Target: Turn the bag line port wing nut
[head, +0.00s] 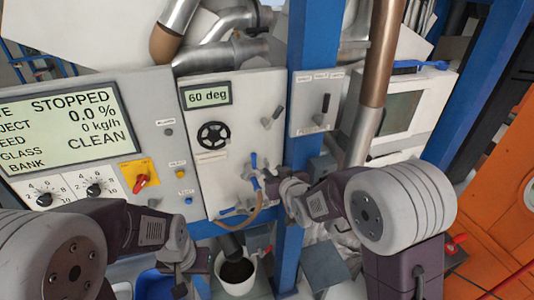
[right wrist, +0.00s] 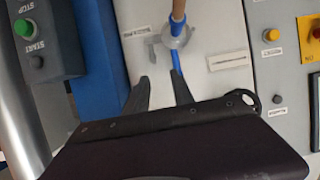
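In the right wrist view a pale grey winged fitting (right wrist: 172,40) sits on the white panel, with a tan hose (right wrist: 178,10) running up from it. A small label I cannot read clearly is beside it. A blue lever (right wrist: 177,60) extends from the fitting toward my right gripper (right wrist: 160,84). That gripper's two dark fingers are apart, with no object seen held between them. In the head view my right gripper (head: 268,184) is at the panel's lower right, partly hiding the fitting. My left gripper (head: 183,284) is low, before the panel; its fingers are unclear.
A blue post (head: 310,110) stands right of the panel. A black handwheel (head: 213,135) is higher up. A white bucket (head: 236,274) with dark contents stands below. The control panel (head: 90,140) with a red switch is at left; a start/stop box (right wrist: 38,40) shows in the wrist view.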

